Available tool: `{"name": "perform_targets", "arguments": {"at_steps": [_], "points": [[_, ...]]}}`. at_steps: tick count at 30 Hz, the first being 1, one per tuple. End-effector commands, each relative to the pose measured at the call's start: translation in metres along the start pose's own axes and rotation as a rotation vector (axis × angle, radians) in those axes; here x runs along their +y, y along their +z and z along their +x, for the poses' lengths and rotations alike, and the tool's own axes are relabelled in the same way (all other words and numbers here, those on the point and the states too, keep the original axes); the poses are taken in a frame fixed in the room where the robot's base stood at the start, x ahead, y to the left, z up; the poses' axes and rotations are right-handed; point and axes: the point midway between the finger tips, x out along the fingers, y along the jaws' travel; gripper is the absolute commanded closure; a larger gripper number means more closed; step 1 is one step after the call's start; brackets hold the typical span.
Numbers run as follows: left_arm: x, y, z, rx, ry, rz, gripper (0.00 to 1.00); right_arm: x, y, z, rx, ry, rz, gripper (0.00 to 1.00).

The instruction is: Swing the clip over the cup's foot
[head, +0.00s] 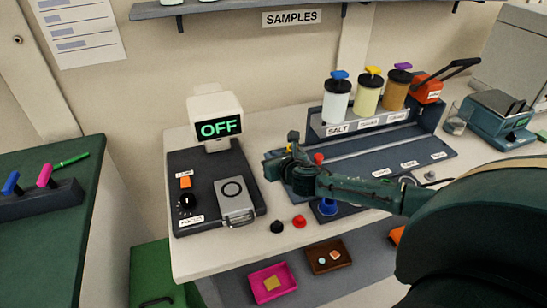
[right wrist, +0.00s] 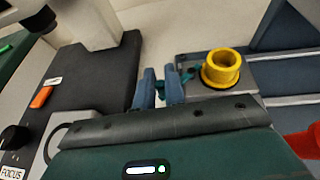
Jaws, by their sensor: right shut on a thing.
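A yellow cup (right wrist: 222,66) with a round open mouth and a wider foot stands upright on a grey block (right wrist: 242,86) in the right wrist view. A small teal clip (right wrist: 188,76) shows beside the cup's foot, on its left, partly covered by my fingers. My right gripper (right wrist: 160,84) is shut on the clip, its two blue fingers close together left of the cup. I cannot tell whether the clip touches the foot. My left gripper is not in view.
The dark device (head: 205,205) with the OFF display stands left of my right gripper. A blue-grey rack (head: 365,125) with several capped jars is behind it. Black (head: 277,227) and red (head: 299,221) knobs lie near the front edge. The bench's left front corner is clear.

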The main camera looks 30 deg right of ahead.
Motion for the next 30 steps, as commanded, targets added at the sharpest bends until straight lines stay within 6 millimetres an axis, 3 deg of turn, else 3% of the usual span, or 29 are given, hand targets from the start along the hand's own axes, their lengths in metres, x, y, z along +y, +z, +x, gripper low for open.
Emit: {"name": "perform_targets", "arguments": {"at_steps": [30], "points": [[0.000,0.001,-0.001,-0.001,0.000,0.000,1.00,0.009,0.010,0.025,0.000,-0.544,0.227,1.00]]}}
